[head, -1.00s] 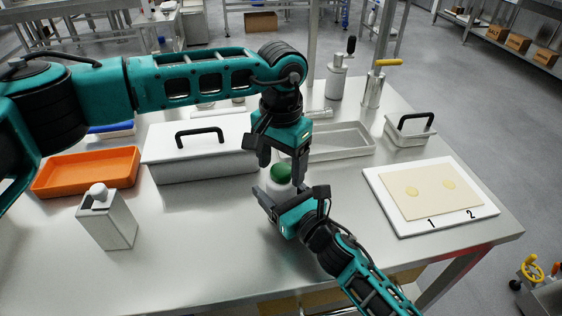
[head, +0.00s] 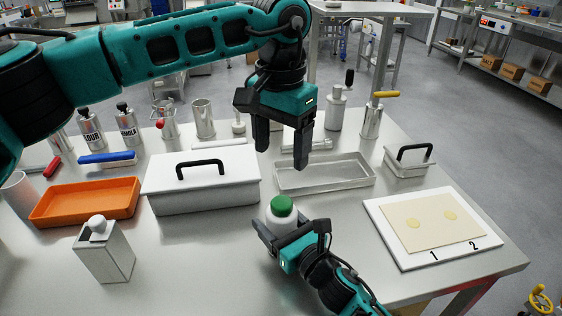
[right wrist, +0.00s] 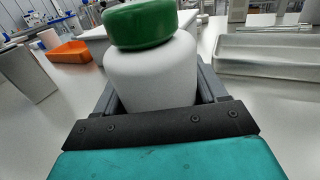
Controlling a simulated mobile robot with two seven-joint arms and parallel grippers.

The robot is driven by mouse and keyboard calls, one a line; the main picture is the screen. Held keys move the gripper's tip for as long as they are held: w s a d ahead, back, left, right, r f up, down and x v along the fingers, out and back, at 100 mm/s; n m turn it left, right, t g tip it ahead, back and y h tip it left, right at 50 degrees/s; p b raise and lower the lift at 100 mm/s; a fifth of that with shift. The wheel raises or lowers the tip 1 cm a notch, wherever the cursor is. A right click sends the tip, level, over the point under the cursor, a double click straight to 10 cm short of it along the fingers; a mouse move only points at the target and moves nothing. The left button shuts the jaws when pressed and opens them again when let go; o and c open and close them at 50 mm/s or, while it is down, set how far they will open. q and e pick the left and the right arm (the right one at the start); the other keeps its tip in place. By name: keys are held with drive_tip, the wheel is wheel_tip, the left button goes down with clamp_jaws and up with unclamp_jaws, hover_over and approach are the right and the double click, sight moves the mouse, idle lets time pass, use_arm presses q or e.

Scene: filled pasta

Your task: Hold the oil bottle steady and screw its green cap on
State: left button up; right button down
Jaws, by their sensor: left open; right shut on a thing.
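The oil bottle (head: 281,217) is white and stands upright on the steel table. Its green cap (head: 282,205) sits on top of the bottle. In the right wrist view the bottle's white body (right wrist: 152,75) and the green cap (right wrist: 139,24) fill the upper middle. I cannot tell how tightly the cap is seated. My right gripper (head: 282,232) is shut around the bottle's body from the front right; its fingers reach along both sides. My left gripper (head: 285,160) is open and empty, pointing down, above and behind the cap and clear of it.
A white lidded box (head: 202,196) stands left of the bottle, with an orange tray (head: 84,216) farther left. A shallow metal tray (head: 325,187) lies behind the bottle. A white board with dough (head: 385,232) is at right.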

unclamp_jaws()
idle(0.3)
drive_tip(key=shift+s+d, duration=0.1)
drive_tip(key=v, duration=1.1)
drive_tip(key=shift+s+d+f, duration=0.1)
drive_tip(key=shift+s, duration=0.15)
drive_tip(key=shift+s+d+b, duration=0.3)
drive_tip(key=shift+s+d, duration=0.05)
drive_tip(key=shift+s, duration=0.1)
